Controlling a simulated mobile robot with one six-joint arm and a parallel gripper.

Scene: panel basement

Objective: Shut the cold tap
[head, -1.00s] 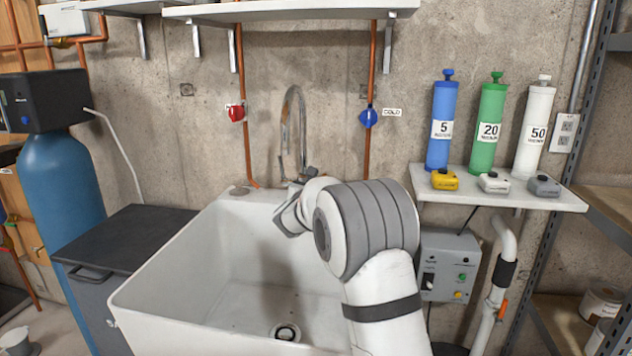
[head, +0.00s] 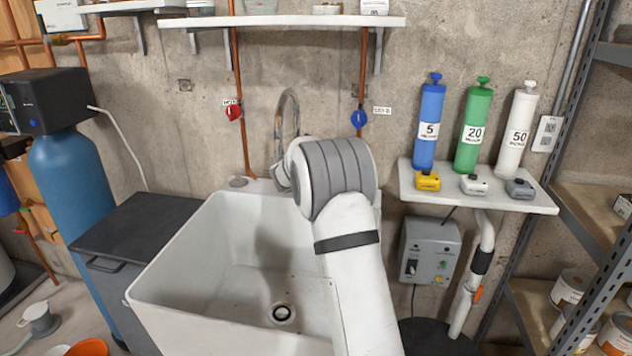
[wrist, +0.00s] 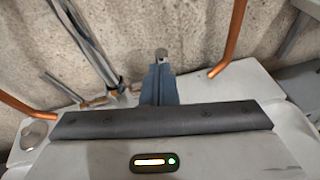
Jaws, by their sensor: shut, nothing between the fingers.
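The cold tap has a blue handle (head: 359,118) on the right copper pipe above the sink, beside a small white label. I cannot tell from its shape whether it is open or shut. In the head view my gripper is mostly hidden behind my own arm, near the spout and below and left of the blue handle. In the wrist view my gripper (wrist: 161,58) is shut and empty, with bare wall ahead of its tips. The right copper pipe (wrist: 231,42) passes to its right there. The blue handle does not show in the wrist view.
The hot tap has a red handle (head: 234,113) on the left pipe. The curved metal spout (head: 281,115) stands between the pipes over the white sink (head: 200,245). A wall shelf (head: 290,20) hangs above; a small shelf (head: 480,192) with several bottles and blocks is at right.

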